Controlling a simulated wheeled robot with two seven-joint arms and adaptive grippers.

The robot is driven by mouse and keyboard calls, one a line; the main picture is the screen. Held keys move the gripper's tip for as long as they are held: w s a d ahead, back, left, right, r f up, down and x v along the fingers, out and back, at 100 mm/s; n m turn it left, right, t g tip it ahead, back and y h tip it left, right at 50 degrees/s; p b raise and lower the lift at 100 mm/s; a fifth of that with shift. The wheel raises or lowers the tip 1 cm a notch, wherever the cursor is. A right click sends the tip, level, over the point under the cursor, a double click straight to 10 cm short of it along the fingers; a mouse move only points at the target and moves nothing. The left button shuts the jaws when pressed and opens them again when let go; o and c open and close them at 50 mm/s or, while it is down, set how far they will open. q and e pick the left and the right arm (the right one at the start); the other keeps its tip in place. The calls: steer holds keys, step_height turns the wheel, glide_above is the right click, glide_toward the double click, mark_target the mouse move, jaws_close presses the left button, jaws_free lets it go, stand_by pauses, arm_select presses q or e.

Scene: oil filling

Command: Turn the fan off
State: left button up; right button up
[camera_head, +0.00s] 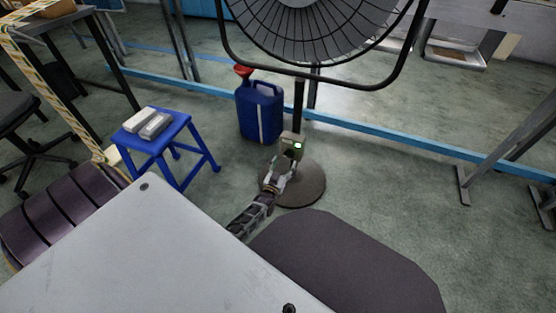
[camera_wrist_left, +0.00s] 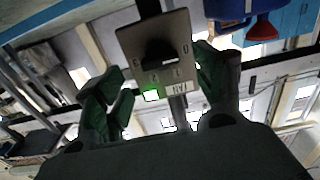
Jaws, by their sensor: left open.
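The fan (camera_head: 310,25) stands on a black pole with a round base (camera_head: 302,185). A control box (camera_head: 292,146) sits low on the pole and has a small lit light. In the left wrist view the box's panel (camera_wrist_left: 160,62) shows a dark knob (camera_wrist_left: 161,52) with marks around it and a green light below. My left gripper (camera_head: 281,168) is at the box, its fingers reaching up toward it. In the left wrist view the open gripper (camera_wrist_left: 155,92) has one green-padded finger on each side below the panel. My right gripper is not in view.
A blue jerrycan (camera_head: 260,112) with a red funnel (camera_head: 243,71) stands behind the fan base. A blue stool (camera_head: 172,150) holds two small boxes at the left. A blue floor rail (camera_head: 400,146) runs behind.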

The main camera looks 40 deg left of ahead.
arm_select(q)
steer(key=v, duration=0.7)
stand_by(0.3)
steer(key=shift+s, duration=0.1)
stand_by(0.4)
steer(key=shift+d, duration=0.1)
steer(key=s+d+r+m+g+h, duration=0.25)
steer(key=d+g+h, duration=0.3)
steer(key=d, duration=0.35)
steer(key=s+d+r+m+g, duration=0.1)
steer(key=s+d+r+g, duration=0.2)
steer(key=s+r, duration=0.3)
steer(key=s+d+r+m+g, duration=0.1)
steer(key=s+d+r+g, duration=0.2)
steer(key=s, duration=0.9)
step_height(320, 180, up, 3)
steer(key=shift+s+r+g+y+p, duration=0.1)
steer(key=shift+s+g+y+p, duration=0.35)
steer(key=shift+g, duration=0.7)
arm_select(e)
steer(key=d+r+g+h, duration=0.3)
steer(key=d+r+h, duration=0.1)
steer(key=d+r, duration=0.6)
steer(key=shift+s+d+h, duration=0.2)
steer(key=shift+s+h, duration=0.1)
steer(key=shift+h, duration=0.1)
